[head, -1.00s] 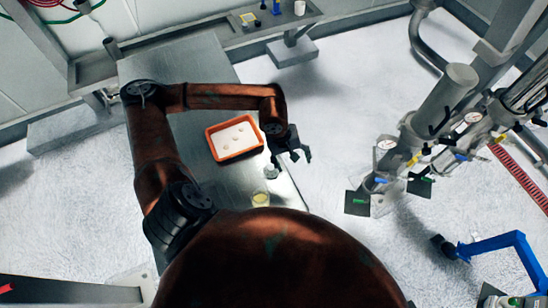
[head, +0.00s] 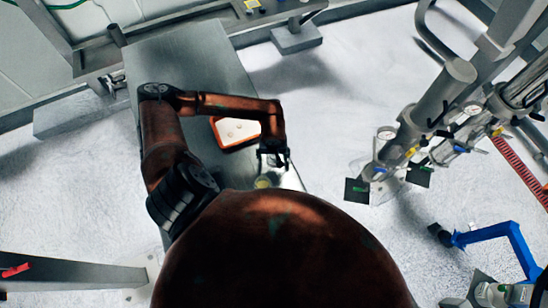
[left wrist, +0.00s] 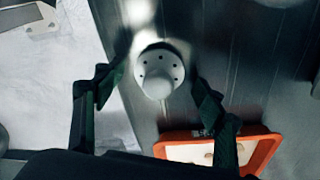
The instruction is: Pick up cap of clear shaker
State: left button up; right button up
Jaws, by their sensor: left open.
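A pale round cap (left wrist: 160,72) with a ring of small dark holes is near the middle of the left wrist view. My left gripper (left wrist: 157,82) is open, with one finger on each side of the cap and gaps between; I cannot tell how far above it the fingers are. In the head view my left gripper (head: 273,164) is over the table beside the orange tray and hides the cap. A small container with yellowish contents (head: 262,183) shows just in front of the gripper. Which container is the clear shaker cannot be told. My right gripper is not in view.
The orange tray (head: 242,147) with white contents is on the metal table (head: 200,55), partly behind my left arm. It also shows in the left wrist view (left wrist: 262,150), close to one finger. Pipework (head: 435,110) and a blue frame (head: 500,232) stand right, off the table.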

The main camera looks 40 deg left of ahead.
pick_arm(q)
jog(key=shift+c, duration=0.7)
jog(key=c, duration=0.8)
